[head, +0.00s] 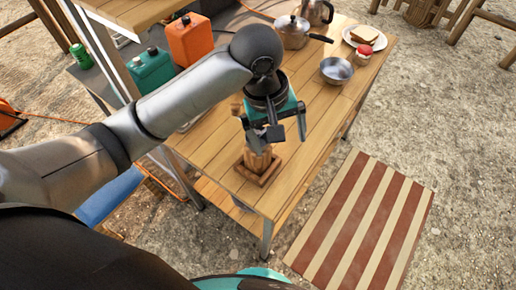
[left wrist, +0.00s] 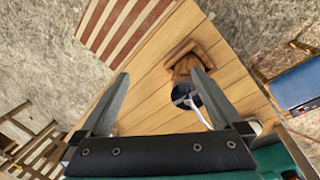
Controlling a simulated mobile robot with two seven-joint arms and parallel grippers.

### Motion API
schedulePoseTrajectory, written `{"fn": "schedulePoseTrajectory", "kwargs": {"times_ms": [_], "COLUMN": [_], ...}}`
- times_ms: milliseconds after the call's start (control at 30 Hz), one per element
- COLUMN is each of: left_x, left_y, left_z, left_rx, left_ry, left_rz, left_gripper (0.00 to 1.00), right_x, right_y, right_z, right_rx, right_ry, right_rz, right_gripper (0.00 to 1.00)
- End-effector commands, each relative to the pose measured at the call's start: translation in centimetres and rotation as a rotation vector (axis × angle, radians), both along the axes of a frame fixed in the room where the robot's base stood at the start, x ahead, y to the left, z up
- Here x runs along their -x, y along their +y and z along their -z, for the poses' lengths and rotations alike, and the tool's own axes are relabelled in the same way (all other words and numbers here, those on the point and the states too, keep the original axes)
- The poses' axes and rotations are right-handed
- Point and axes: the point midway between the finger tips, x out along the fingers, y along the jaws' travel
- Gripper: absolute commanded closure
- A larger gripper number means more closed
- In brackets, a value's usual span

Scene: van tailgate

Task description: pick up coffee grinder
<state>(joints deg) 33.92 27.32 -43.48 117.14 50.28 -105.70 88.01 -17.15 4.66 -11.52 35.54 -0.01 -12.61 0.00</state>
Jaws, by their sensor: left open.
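The coffee grinder (head: 258,163) stands near the front end of the wooden table (head: 296,150). It has a wooden body on a square wooden base, and its upper part is hidden behind my gripper in the head view. In the left wrist view, the grinder (left wrist: 186,62) shows a dark round top and a pale crank arm, beside and partly behind the right-hand finger. My left gripper (head: 279,134) is open above the grinder, fingers pointing down. Nothing is held between the fingers (left wrist: 160,74). My right gripper is not in view.
A pot (head: 291,32), a metal bowl (head: 336,70), a red-topped jar (head: 363,54) and a plate with bread (head: 364,38) stand farther back. Orange (head: 189,40) and green (head: 151,70) containers stand left. A striped mat (head: 362,222) lies on the ground. The table's right side is clear.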

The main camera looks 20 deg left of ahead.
Motion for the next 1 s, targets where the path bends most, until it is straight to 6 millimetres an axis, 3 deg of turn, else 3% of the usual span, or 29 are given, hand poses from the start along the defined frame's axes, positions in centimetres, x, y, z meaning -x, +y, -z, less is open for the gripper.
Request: {"fn": "schedulePoseTrajectory", "kwargs": {"times_ms": [300,500,1000], "left_x": [-2.8,-3.1,-3.1], "left_y": [4.4,5.3,5.3], "left_z": [-4.3,-5.0,3.9], "left_rx": [-0.148,-0.175,-0.176], "left_ry": [0.103,0.122,0.124], "left_rz": [-0.363,-0.452,-0.455], "left_gripper": [0.00,0.00,0.00], "right_x": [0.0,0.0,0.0], "right_y": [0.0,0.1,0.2], "right_z": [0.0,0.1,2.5], "right_rx": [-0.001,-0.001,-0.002], "right_ry": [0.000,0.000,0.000], "right_rz": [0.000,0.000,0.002], "right_gripper": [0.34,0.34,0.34]}}
